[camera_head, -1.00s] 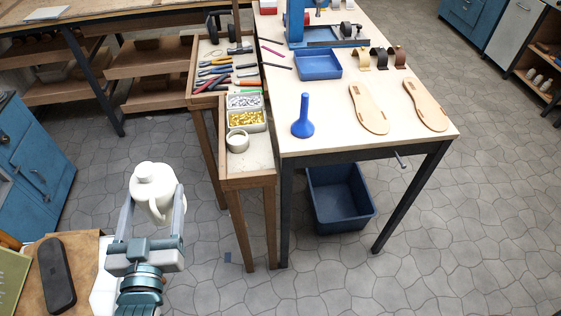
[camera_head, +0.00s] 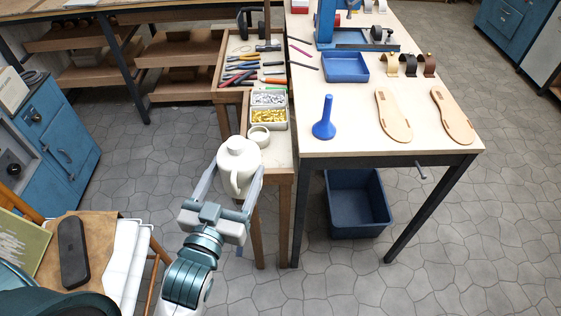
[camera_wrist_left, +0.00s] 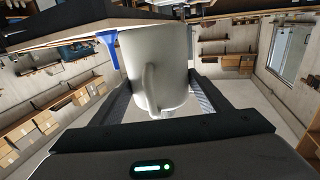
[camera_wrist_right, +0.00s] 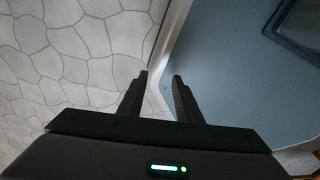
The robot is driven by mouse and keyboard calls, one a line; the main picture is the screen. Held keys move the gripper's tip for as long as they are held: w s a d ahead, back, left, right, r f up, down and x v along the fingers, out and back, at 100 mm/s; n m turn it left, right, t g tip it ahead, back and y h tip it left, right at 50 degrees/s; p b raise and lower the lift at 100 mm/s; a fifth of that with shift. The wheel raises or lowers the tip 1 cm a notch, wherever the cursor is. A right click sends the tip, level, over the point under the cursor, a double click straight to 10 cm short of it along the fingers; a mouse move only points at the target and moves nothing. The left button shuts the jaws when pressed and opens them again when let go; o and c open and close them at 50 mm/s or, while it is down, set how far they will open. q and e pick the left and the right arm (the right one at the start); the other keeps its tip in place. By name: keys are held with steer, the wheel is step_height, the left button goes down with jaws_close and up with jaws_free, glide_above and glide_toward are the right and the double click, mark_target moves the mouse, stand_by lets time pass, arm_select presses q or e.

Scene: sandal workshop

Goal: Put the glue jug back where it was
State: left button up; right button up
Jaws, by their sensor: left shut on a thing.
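The glue jug (camera_head: 239,163) is cream-white with a lid and a handle. My left gripper (camera_head: 236,186) is shut on it, one finger on each side of its body. The jug is upright in the head view, in front of the near end of the narrow wooden side table (camera_head: 284,150). Whether it touches the table cannot be told. In the left wrist view the jug (camera_wrist_left: 156,72) fills the space between the fingers, handle toward the camera. My right gripper (camera_wrist_right: 160,95) shows only in its wrist view, with a gap between its fingers and nothing held.
A blue bin (camera_head: 357,215) stands beneath.

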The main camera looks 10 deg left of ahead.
arm_select(q)
steer(key=shift+w, duration=0.1)
arm_select(e)
steer(key=o, duration=0.5)
steer(key=shift+d, duration=0.1)
arm_select(q)
steer(key=shift+w+d, duration=0.15)
steer(key=shift+w, duration=0.1)
steer(key=w+d+m+h+b, duration=0.2)
steer(key=w+h, duration=0.3)
steer(key=w, duration=1.4)
steer(key=shift+r+m+g, duration=0.3)
steer(key=shift+r+m, duration=0.1)
steer(key=shift+m, duration=0.2)
arm_select(e)
steer(key=shift+w+a+f, duration=0.25)
steer(key=shift+w+f, duration=0.15)
steer(key=shift+f, duration=0.1)
steer(key=shift+w+a+f, duration=0.2)
steer(key=shift+w+f, duration=0.2)
steer(key=shift+f, duration=0.05)
